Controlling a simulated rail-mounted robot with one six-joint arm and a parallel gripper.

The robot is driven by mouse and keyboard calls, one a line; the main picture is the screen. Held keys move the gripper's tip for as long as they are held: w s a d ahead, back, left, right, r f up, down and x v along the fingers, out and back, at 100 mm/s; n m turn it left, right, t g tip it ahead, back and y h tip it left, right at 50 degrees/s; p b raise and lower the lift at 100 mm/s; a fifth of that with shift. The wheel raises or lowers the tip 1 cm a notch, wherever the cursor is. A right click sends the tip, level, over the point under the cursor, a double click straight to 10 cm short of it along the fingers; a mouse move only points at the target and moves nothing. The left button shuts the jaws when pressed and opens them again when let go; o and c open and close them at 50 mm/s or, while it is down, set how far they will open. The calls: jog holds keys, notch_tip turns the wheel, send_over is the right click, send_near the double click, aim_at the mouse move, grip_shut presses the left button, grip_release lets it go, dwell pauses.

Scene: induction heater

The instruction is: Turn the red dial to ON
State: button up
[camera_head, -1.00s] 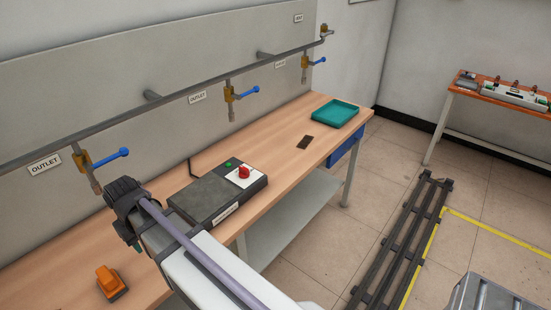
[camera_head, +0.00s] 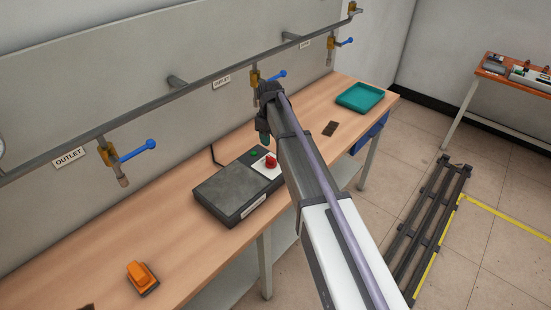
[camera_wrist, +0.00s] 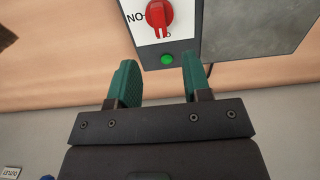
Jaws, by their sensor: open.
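The red dial (camera_head: 271,162) sits on a white panel at the right end of the dark grey heater box (camera_head: 226,197) on the wooden bench. In the wrist view the red dial (camera_wrist: 159,14) is at the top edge, with "NO" lettering at its left and more lettering partly hidden by it. A green light (camera_wrist: 167,59) sits beside the panel. My gripper (camera_wrist: 156,78) is open and empty, its two green fingers apart, with the dial beyond the fingertips and no contact visible. In the head view my gripper (camera_head: 265,138) hangs near the dial, its fingers partly hidden.
An orange object (camera_head: 141,277) stands at the front left of the bench. A teal tray (camera_head: 360,97) and a small dark plate (camera_head: 331,128) lie toward the far right. Blue-handled outlet valves (camera_head: 257,82) project from the pipe behind.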

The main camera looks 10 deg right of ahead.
aim_at(271, 157)
notch_tip(271, 157, down, 10)
jog(key=b, duration=0.9)
jog(key=shift+r, duration=0.1)
grip_shut()
